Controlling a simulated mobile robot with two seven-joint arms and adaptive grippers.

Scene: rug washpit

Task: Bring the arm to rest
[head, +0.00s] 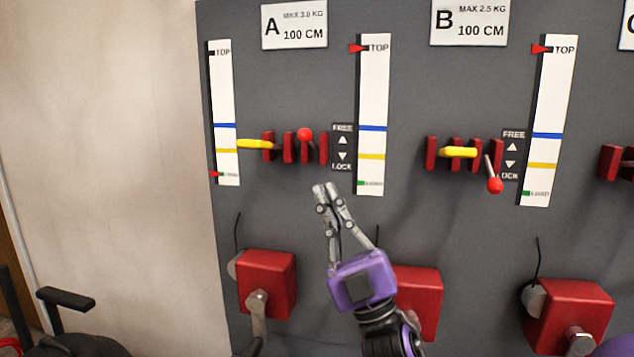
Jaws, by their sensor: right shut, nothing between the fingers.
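My right gripper (325,190) is shut and empty. Its fingertips point up in front of the grey panel (300,215), below the lever group of station A. They appear apart from the levers, though their distance from the panel is hard to judge. The red-knobbed lever (305,134) at A sits level with its red blocks, near the FREE/LOCK label (342,146). The red-knobbed lever (494,185) at B hangs down towards LOCK. My left gripper is not in view.
Yellow handles show at A (255,144) and B (458,152). White scales (372,90) stand upright beside them. Red boxes with cranks (267,284) stick out below; my right gripper partly hides one (420,295). A black object (65,298) stands at lower left, before a bare wall.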

